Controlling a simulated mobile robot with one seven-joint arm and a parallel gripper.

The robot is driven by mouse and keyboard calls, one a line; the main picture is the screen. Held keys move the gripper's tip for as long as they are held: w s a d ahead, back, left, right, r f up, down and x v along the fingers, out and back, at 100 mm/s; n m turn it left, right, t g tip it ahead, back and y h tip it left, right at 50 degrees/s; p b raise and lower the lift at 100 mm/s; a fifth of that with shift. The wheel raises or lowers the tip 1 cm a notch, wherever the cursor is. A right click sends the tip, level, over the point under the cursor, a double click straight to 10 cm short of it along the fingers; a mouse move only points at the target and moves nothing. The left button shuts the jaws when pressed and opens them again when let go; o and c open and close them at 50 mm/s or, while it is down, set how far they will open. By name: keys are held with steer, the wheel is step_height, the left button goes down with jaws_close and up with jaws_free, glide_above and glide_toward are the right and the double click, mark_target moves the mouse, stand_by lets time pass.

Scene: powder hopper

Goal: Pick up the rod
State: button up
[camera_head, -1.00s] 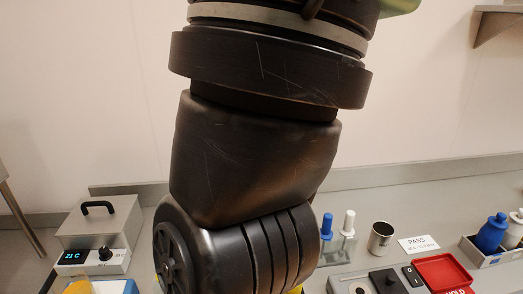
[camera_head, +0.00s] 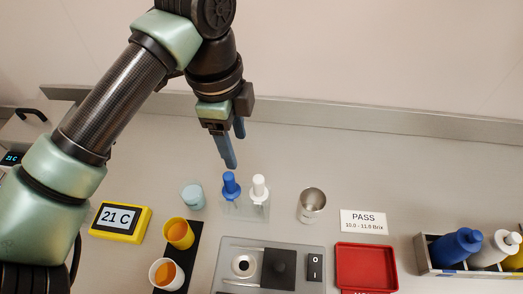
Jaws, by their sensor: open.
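My gripper (camera_head: 236,150) is open and empty, its two bluish fingers pointing down above and behind a small clear stand (camera_head: 246,211). The stand holds a blue-topped piece (camera_head: 230,187) and a white-topped piece (camera_head: 259,188), both upright. The nearer fingertip shows just above the blue top in the picture; I cannot tell the true gap. No thing is plainly a bare rod, and I cannot tell if either piece in the stand is the rod.
A pale blue cup (camera_head: 192,195) and a metal cup (camera_head: 312,205) flank the stand. In front are a grey device (camera_head: 230,250), a red tray (camera_head: 366,268), orange-filled cups (camera_head: 178,234) and a yellow display (camera_head: 120,220). Bottles (camera_head: 455,247) stand at right. The back counter is clear.

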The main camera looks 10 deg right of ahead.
mark_target(228, 175)
steer(key=shift+a+f+n+y, duration=0.25)
steer(key=shift+a+f, duration=0.05)
steer(key=shift+a, duration=0.3)
steer(key=shift+a+f+n+y, duration=0.25)
steer(key=shift+a, duration=0.35)
step_height(228, 175, down, 6)
steer(key=shift+s+a+r+p, duration=0.1)
steer(key=shift+a+p, duration=0.05)
steer(key=shift+p, duration=0.6)
steer(key=shift+w+d+f+p, duration=0.2)
steer(key=shift+f+p, duration=0.3)
steer(key=shift+f, duration=1.1)
steer(key=shift+w+d+f+p, duration=0.15)
steer(key=shift+f+p, duration=0.3)
steer(key=shift+f, duration=1.1)
steer(key=shift+a, duration=0.1)
jaws_close()
